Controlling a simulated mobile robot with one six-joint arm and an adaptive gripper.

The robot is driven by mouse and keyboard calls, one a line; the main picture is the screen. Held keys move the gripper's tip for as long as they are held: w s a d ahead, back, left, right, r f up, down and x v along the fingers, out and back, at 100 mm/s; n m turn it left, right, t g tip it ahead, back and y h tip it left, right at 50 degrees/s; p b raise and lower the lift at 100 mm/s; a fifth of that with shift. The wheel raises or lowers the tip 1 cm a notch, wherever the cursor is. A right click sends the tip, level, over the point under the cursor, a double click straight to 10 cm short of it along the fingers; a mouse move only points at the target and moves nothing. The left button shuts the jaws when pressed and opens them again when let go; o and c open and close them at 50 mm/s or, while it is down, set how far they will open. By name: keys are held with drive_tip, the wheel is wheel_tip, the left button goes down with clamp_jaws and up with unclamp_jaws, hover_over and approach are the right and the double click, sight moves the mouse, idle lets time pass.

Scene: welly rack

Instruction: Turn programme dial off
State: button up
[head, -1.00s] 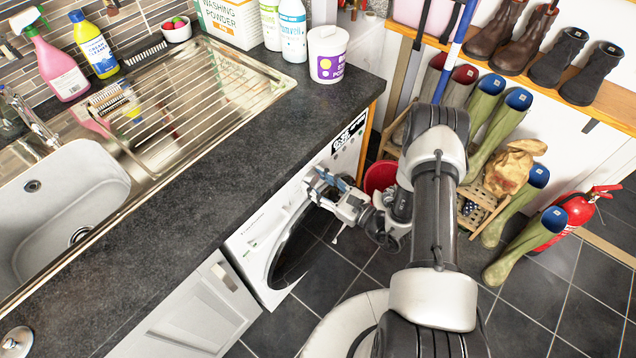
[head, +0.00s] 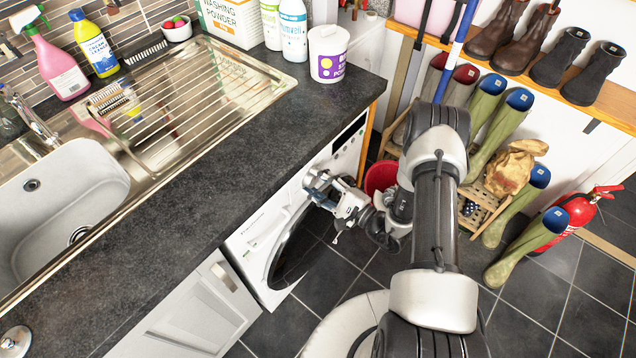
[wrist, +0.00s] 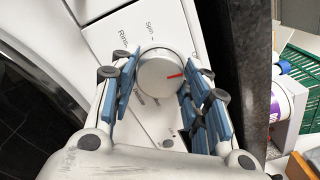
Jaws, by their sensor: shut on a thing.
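The washing machine (head: 257,240) stands under the dark worktop, its white front facing my arm. The programme dial (wrist: 158,74) is a round, pale knob with a red pointer mark, seen in the wrist view on the white control panel (wrist: 112,32). The red mark points to the right in that view. My gripper (head: 319,181) is at the panel, with its blue fingers shut on the dial from both sides. "Spin" and part of another label show beside the dial; other labels are partly hidden by the fingers. The machine's display (head: 350,133) looks dark.
The worktop edge (wrist: 252,90) runs close beside my gripper in the wrist view. A red bucket (head: 380,177) stands behind my wrist. The boot rack (head: 483,205) and a fire extinguisher (head: 573,214) are to the right. Tiled floor is open in front of the machine.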

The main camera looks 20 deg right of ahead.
drive_tip(key=shift+n, duration=0.6)
drive_tip(key=o, duration=1.1)
drive_tip(key=shift+c, duration=0.2)
drive_tip(key=v, duration=1.2)
drive_tip(key=shift+r, duration=0.1)
